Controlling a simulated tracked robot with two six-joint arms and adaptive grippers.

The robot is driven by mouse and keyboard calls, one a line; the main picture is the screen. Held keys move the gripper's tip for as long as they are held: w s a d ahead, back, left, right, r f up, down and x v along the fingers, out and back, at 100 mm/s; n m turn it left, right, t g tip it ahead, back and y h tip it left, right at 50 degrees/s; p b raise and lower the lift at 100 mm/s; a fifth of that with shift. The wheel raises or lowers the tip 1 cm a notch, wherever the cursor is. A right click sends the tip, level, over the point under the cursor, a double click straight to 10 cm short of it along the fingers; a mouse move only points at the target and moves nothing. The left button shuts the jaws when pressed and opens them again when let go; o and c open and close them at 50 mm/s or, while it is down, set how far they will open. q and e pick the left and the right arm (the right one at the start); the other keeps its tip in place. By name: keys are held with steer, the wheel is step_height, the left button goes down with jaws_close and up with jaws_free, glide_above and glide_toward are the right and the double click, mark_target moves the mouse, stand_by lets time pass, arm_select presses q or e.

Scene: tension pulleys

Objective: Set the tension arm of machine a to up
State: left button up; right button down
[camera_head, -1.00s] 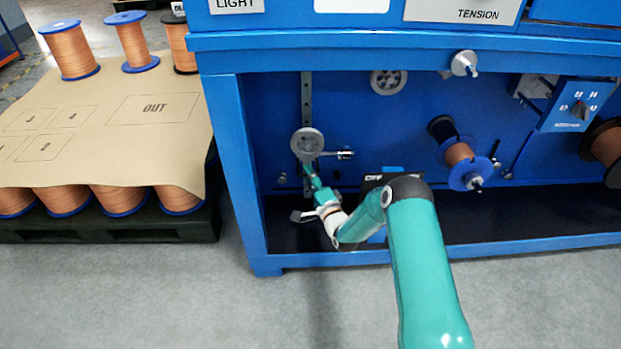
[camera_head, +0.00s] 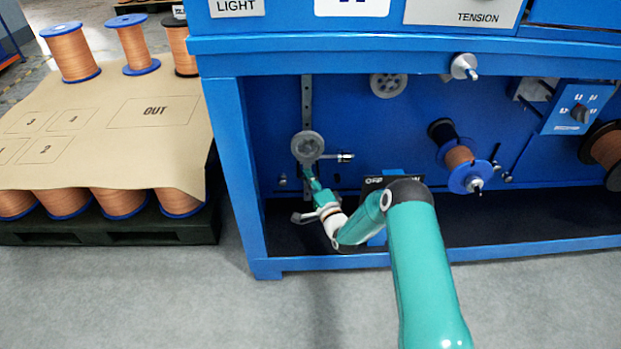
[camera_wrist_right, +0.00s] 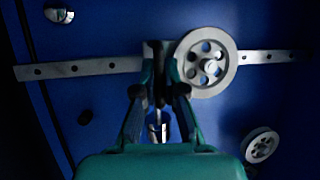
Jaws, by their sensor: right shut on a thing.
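The blue machine (camera_head: 430,40) has an open bay. In it, a grey spoked pulley (camera_head: 308,146) sits in front of an upright strip with holes (camera_head: 307,95). The pulley (camera_wrist_right: 206,62) and strip (camera_wrist_right: 85,67) also show in the wrist view, where the strip runs across the picture. My right gripper (camera_head: 308,170) is just below the pulley. In the wrist view its fingers (camera_wrist_right: 160,75) are shut on the tension arm beside the pulley; the gripped part is mostly hidden between them. My left gripper is not in view.
A small metal rod (camera_head: 345,157) sticks out right of the pulley. A second grey wheel (camera_head: 388,85) and a copper spool (camera_head: 459,160) are farther right. The bay's lower blue beam (camera_head: 480,247) runs under my arm. A pallet with copper spools (camera_head: 122,200) stands at left.

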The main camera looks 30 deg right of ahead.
step_height(320, 180, up, 20)
steer(key=p, duration=0.8)
steer(key=shift+f, duration=0.1)
steer(key=c, duration=1.2)
jaws_free()
steer(key=shift+c, duration=0.2)
steer(key=shift+f, duration=0.1)
steer(key=shift+s, duration=0.1)
steer(key=v, duration=1.2)
